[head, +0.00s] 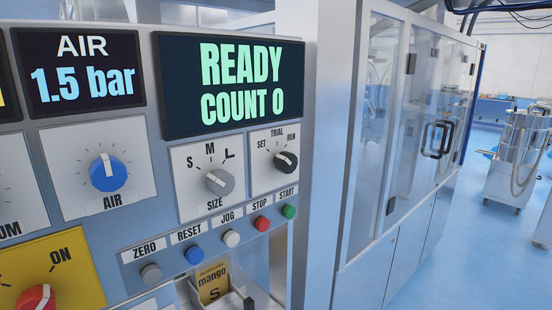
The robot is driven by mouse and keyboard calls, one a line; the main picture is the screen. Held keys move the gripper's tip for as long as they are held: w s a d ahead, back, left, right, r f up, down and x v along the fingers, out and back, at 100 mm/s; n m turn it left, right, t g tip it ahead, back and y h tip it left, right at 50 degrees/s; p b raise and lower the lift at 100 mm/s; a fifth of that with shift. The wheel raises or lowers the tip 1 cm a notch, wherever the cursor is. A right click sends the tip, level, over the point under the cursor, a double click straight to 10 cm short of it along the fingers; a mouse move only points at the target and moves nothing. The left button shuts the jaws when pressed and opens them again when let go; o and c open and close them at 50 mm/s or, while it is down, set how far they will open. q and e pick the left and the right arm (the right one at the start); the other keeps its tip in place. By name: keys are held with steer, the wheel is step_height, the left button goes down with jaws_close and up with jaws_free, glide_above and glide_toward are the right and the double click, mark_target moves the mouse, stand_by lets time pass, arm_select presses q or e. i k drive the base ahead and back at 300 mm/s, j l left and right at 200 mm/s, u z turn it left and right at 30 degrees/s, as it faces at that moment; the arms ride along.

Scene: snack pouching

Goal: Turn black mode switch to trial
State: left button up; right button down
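The black mode switch (285,161) is a round knob on a white plate (262,182) at the upper right of the machine's panel. The labels SET, TRIAL and RUN are set in an arc around its top, with TRIAL in the middle. Its small white pointer mark is hard to read at this size, so I cannot tell its exact setting. Nothing touches the switch. Neither of my grippers shows in the head view.
Left of the switch is the grey SIZE knob (220,182). Below are small buttons, including red STOP (262,223) and green START (289,211). Above, a display (235,85) reads READY, COUNT 0. A mango pouch (212,283) shows below. A glass-doored cabinet (400,150) stands right.

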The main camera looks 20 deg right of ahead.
mark_target(286, 163)
steer(key=l, duration=1.5)
steer(key=i+u, duration=0.05)
